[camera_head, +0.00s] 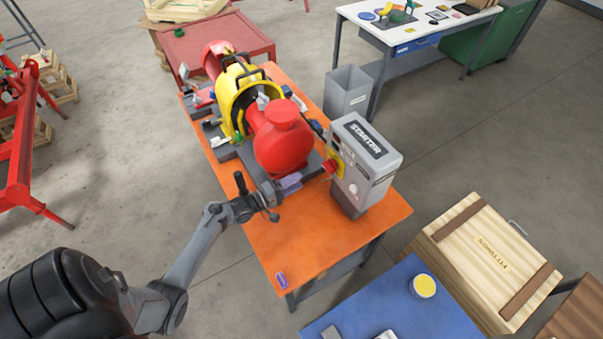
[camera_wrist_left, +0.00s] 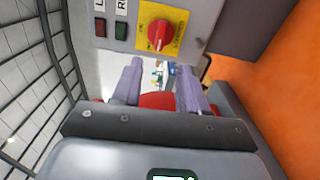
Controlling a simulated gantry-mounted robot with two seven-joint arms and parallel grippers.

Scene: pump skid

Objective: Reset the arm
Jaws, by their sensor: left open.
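My left arm comes in from the lower left in the head view. Its left gripper (camera_head: 290,183) is over the orange table (camera_head: 345,230), between the red pump (camera_head: 283,140) and the grey starter box (camera_head: 366,150). In the left wrist view the gripper's two pale purple fingers (camera_wrist_left: 158,88) stand apart with nothing between them. Beyond them is the starter box's panel with a red rotary knob (camera_wrist_left: 160,33) on a yellow plate. The knob also shows in the head view (camera_head: 331,167), close to the fingertips; I cannot tell whether they touch it. My right gripper is not in view.
The pump skid with its yellow guard (camera_head: 236,97) fills the table's far half. A small purple item (camera_head: 281,280) lies at the near corner. A blue table (camera_head: 400,298) with a yellow-topped tub (camera_head: 423,286) and a wooden crate (camera_head: 488,258) stand at the right.

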